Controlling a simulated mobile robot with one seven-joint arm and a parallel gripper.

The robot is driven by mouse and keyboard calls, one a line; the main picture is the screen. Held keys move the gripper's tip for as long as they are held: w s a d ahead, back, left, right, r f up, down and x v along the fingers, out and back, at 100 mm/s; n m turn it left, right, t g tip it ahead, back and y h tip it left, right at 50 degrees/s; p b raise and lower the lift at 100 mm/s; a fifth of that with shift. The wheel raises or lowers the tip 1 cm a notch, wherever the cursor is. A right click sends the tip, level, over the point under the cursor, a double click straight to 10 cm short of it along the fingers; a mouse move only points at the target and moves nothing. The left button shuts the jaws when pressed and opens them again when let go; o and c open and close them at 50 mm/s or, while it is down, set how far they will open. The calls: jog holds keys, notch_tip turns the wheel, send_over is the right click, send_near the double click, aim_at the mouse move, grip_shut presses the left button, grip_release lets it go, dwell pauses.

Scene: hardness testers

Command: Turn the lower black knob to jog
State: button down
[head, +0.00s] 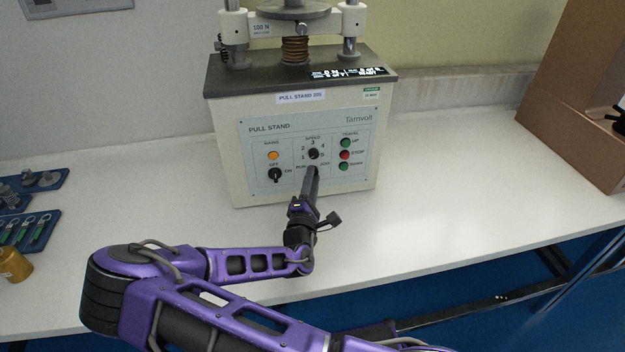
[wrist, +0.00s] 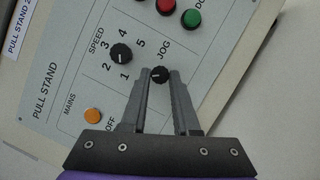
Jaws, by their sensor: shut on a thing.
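The lower black knob (wrist: 159,75) sits on the pull stand's front panel (head: 262,133), below the speed dial. JOG is printed beside it in the wrist view. My gripper (wrist: 160,77) is shut on this knob, with one finger on either side. A small pale mark shows on the knob's face, but I cannot tell exactly where it points. In the head view my gripper (head: 313,170) reaches the panel between the RUN and JOG labels and hides the knob.
The black speed knob (head: 313,153) is just above my gripper. A black OFF/ON switch (head: 275,175) and orange lamp (head: 273,155) are left, and a red stop button (head: 345,155) between two green ones is right. The white bench (head: 450,180) is clear to the right.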

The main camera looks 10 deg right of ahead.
jog(key=shift+d+r+m+g+y, duration=0.15)
jog(key=shift+m+g+y, duration=0.55)
jog(key=shift+m, duration=1.55)
jog(key=shift+r+m+g+y, duration=0.25)
jog(key=shift+m+g+y, duration=0.4)
jog(key=shift+m, duration=1.55)
jog(key=shift+d+r+m+g+y, duration=0.15)
jog(key=shift+m+g+y, duration=0.55)
jog(key=shift+m, duration=1.55)
jog(key=shift+a+r+g, duration=0.1)
jog(key=shift+g, duration=0.15)
jog(key=c, duration=0.7)
grip_release()
jog(key=shift+o, duration=0.2)
jog(key=shift+s, duration=0.15)
